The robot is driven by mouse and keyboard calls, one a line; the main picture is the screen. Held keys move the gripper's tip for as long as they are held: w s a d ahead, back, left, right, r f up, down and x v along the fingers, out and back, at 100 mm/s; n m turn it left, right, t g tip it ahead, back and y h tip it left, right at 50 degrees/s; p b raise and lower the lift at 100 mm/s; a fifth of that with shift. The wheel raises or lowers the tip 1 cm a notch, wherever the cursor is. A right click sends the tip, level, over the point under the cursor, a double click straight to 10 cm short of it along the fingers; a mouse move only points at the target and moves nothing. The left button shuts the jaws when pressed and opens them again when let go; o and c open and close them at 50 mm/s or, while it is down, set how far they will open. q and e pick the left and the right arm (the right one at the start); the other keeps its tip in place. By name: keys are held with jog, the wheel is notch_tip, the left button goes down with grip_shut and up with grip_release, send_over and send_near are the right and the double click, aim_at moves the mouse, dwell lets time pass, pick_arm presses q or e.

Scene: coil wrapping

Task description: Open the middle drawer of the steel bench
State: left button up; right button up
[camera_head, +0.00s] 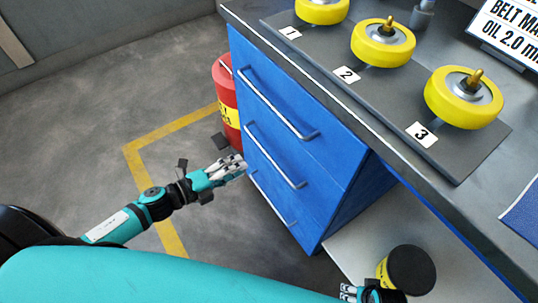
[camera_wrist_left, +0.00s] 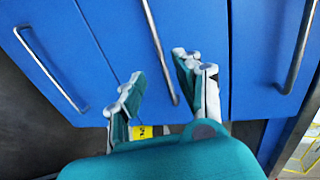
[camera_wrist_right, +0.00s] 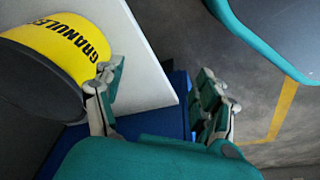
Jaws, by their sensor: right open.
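The steel bench's blue drawer unit has three drawers, all looking closed. The middle drawer (camera_head: 292,158) has a long grey bar handle (camera_head: 275,157), which also shows in the left wrist view (camera_wrist_left: 157,48). My left gripper (camera_head: 240,163) is at the drawer fronts, near the upper left part of this handle. In the left wrist view the gripper (camera_wrist_left: 160,72) has its fingers apart, with the handle's end showing between them; I cannot tell whether they touch it. My right gripper (camera_wrist_right: 165,82) is open and empty, low near the bench's lower shelf.
The top handle (camera_head: 280,105) and bottom handle (camera_head: 272,199) flank the middle one. A red drum (camera_head: 226,95) stands behind the drawer unit. A yellow and black granules tub (camera_wrist_right: 65,45) is beside my right gripper. Yellow rollers (camera_head: 383,43) sit on the bench top. Floor left is clear.

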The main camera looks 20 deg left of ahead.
aim_at(268, 154)
pick_arm(q)
jog(key=x, duration=1.1)
jog(key=shift+f, duration=0.1)
pick_arm(e)
jog(key=shift+w+r, duration=0.15)
jog(key=shift+r, duration=0.35)
jog(key=shift+w+r, duration=0.15)
jog(key=shift+r, duration=0.35)
pick_arm(q)
grip_shut()
pick_arm(e)
jog(key=shift+f, duration=0.1)
